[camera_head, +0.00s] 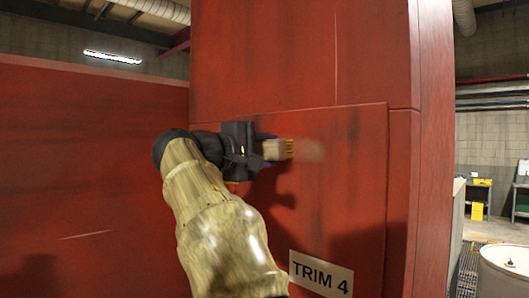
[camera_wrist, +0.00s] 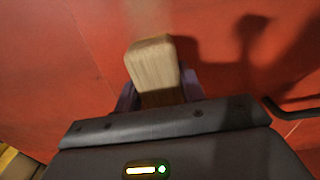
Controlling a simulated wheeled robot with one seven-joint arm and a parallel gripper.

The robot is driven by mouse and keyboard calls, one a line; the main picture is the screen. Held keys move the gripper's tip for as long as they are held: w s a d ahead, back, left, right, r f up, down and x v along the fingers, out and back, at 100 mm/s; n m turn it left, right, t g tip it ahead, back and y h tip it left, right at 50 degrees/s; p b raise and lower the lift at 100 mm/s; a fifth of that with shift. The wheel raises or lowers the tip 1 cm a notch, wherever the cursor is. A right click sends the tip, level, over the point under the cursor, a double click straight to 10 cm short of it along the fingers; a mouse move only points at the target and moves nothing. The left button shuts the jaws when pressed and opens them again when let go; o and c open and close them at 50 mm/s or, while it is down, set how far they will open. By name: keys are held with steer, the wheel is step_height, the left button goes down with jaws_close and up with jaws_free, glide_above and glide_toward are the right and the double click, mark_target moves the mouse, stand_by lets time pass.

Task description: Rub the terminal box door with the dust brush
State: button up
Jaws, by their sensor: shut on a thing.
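The dust brush (camera_head: 276,149) is a pale wooden block with yellowish bristles at its right end in the head view. My gripper (camera_head: 256,148) is shut on it, and the block also shows between the fingers in the wrist view (camera_wrist: 154,68). The terminal box door (camera_head: 352,190) is a red panel with dark streaks, behind and beside the brush. A pale dusty smudge (camera_head: 309,150) lies on the door just right of the bristles. The brush is at or very close to the door; I cannot tell whether it touches.
A white "TRIM 4" label (camera_head: 320,274) is on the red panel low down. A dark bent handle or bar (camera_wrist: 292,108) shows at right in the wrist view. A low red wall (camera_head: 80,170) stands at left. A white drum (camera_head: 505,270) stands at far right.

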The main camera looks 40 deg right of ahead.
mark_target(274, 150)
steer(key=shift+s+d+b, duration=0.15)
steer(key=shift+s+b, duration=0.55)
steer(key=shift+s, duration=1.05)
steer(key=shift+s+d+b, duration=0.1)
steer(key=shift+s+b, duration=0.7)
steer(key=shift+s, duration=1.1)
steer(key=shift+s, duration=0.1)
steer(key=shift+s+d+b, duration=0.2)
steer(key=shift+s+b, duration=0.5)
steer(key=shift+s, duration=1.1)
steer(key=shift+s+d+b, duration=0.1)
steer(key=shift+s+b, duration=0.45)
steer(key=shift+s, duration=1.35)
